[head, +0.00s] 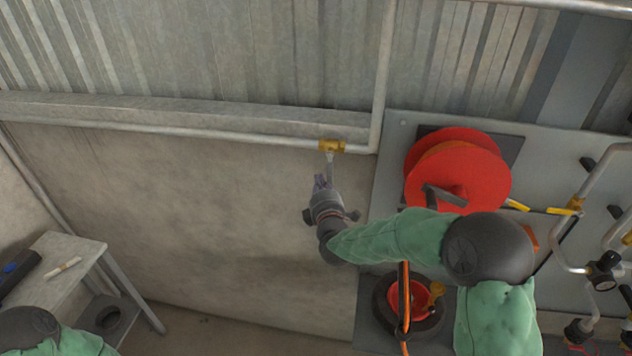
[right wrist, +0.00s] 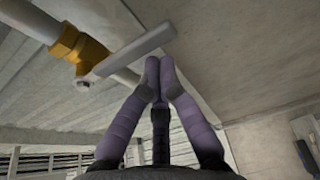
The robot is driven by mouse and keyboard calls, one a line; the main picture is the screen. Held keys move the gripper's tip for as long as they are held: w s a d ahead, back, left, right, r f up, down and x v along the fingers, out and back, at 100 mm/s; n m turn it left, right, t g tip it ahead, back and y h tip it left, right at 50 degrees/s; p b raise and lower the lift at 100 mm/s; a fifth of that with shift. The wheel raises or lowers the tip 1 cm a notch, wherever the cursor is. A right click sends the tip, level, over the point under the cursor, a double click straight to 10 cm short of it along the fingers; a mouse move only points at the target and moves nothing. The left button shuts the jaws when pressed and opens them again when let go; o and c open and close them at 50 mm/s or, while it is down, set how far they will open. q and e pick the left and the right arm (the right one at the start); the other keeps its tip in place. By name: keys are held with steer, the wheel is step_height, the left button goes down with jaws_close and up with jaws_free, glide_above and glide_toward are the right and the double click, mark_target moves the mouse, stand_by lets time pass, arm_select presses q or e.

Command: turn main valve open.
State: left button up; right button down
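The main valve (head: 332,146) is a brass body on the pale pipe along the wall, with a grey lever (head: 330,165) hanging down from it in the head view. The right wrist view shows the brass body (right wrist: 88,50) at upper left and the flat grey lever (right wrist: 135,50) slanting up to the right. My right gripper (head: 321,182) is just below the lever's free end. Its purple fingers (right wrist: 159,68) have their tips together, with nothing seen between them. The tips are close to the lever's end; I cannot tell whether they touch. My left gripper is out of view.
A red hose reel (head: 458,170) is on the grey panel at right, near my right arm. Pipes and a black-knobbed fitting (head: 604,268) stand farther right. A grey table (head: 62,255) is at lower left. The wall left of the valve is clear.

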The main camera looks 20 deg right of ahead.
mark_target(331, 180)
steer(key=shift+s, duration=0.1)
steer(key=s+d+n, duration=0.1)
steer(key=d+n+p, duration=0.1)
steer(key=d, duration=0.1)
steer(key=shift+s+f+n+g, duration=0.1)
steer(key=shift+s+n+g, duration=0.2)
steer(key=shift+s+g, duration=0.1)
steer(key=shift+s+d, duration=0.15)
